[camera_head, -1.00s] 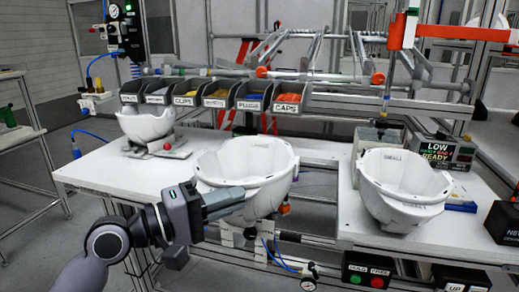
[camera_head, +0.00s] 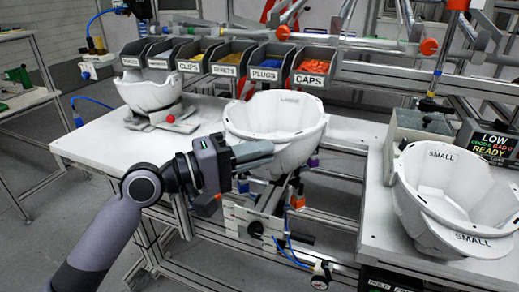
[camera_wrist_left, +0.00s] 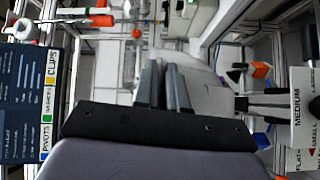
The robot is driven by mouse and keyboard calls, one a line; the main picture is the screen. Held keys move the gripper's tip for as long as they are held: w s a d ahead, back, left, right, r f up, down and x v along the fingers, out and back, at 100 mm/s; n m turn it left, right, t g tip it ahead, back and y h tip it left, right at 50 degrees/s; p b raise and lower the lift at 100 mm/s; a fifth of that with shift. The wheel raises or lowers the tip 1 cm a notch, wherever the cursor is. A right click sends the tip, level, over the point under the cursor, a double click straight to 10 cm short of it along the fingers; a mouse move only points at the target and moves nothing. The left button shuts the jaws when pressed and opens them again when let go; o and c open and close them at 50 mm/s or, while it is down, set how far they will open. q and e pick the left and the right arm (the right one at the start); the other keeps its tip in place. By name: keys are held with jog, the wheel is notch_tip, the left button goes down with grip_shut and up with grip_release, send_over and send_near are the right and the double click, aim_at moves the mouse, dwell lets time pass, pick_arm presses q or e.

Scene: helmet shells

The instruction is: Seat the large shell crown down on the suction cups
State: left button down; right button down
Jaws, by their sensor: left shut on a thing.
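The large shell (camera_head: 275,122) is a white bowl with its opening up and LARGE printed inside its far wall. It is crown down over the gap between the two white bench parts. My left gripper (camera_head: 258,154) is shut on the near left side of the shell. In the left wrist view its two fingers (camera_wrist_left: 163,86) are close together, with the pale shell wall (camera_wrist_left: 205,85) beside them. The suction cups cannot be made out clearly; the shell hides what is right under it, so I cannot tell whether it touches them. My right gripper is not in view.
A row of labelled bins (camera_head: 238,62) stands behind the shell. A smaller white shell (camera_head: 148,92) sits on a stand at the left. Shells marked SMALL (camera_head: 440,195) are on the right bench part. An orange-red piece (camera_head: 297,197) shows below the large shell.

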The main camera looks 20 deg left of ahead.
pick_arm(q)
jog(key=b, duration=0.3)
send_over(268, 173)
jog(key=shift+s+f, duration=0.25)
jog(key=shift+f, duration=0.95)
jog(key=shift+w+d+f+b, duration=0.1)
jog(key=shift+w+f+b, duration=0.1)
jog(key=shift+f+b, duration=1.15)
jog(key=shift+f, duration=0.65)
